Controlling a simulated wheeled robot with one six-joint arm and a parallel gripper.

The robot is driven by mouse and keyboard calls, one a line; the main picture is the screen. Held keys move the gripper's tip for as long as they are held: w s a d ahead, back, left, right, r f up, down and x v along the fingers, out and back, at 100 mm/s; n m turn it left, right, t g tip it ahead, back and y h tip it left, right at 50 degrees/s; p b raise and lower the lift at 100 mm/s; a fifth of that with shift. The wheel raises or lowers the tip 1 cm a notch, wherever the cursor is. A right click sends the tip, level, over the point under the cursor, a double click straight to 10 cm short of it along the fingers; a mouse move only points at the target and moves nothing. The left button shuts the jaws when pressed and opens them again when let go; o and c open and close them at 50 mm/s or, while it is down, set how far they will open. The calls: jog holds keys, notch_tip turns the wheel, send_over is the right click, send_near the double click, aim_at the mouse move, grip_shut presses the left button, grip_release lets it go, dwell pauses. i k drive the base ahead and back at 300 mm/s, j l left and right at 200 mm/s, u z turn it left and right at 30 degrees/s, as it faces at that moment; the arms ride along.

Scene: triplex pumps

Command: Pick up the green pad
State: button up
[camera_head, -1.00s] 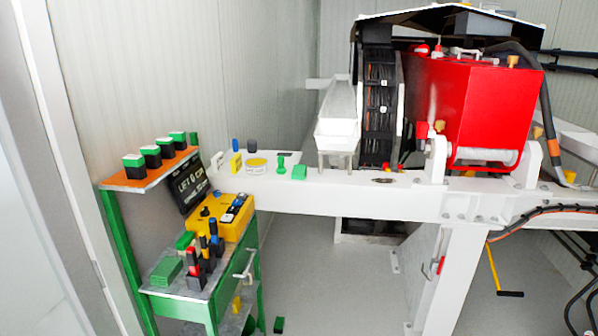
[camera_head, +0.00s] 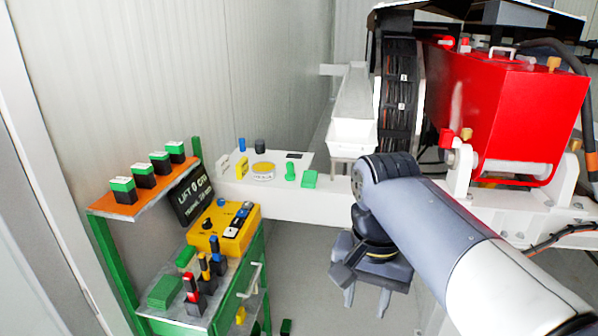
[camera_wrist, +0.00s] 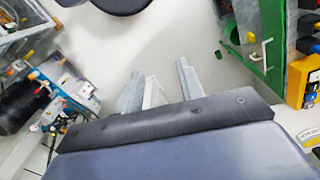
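A flat green pad (camera_head: 165,291) lies on the grey top of the green cart at the lower left. A small green block (camera_head: 310,179) lies on the white beam, beside a green stamp-like piece (camera_head: 291,172). Another dark green block (camera_head: 286,326) is low at the bottom edge. I cannot tell which of these the task names. My gripper (camera_head: 366,300) hangs right of the cart, pointing down, apart from all of them. Its two fingers are spread with nothing between them, as the wrist view also shows (camera_wrist: 158,85).
The green cart (camera_head: 250,281) carries a yellow control box (camera_head: 223,228) and upright red, yellow and blue-topped tools. An orange shelf (camera_head: 135,200) holds several green-topped blocks. A red tank (camera_head: 505,110) stands at the right. Floor between cart and arm is clear.

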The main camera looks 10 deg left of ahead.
aim_at(309, 178)
jog(key=i+u, duration=0.15)
jog(key=i, duration=0.45)
jog(key=i+u, duration=0.1)
jog(key=i, duration=0.55)
jog(key=i+l+u, duration=0.15)
jog(key=i, duration=0.45)
jog(key=i+l+u, duration=0.15)
jog(key=i, duration=0.45)
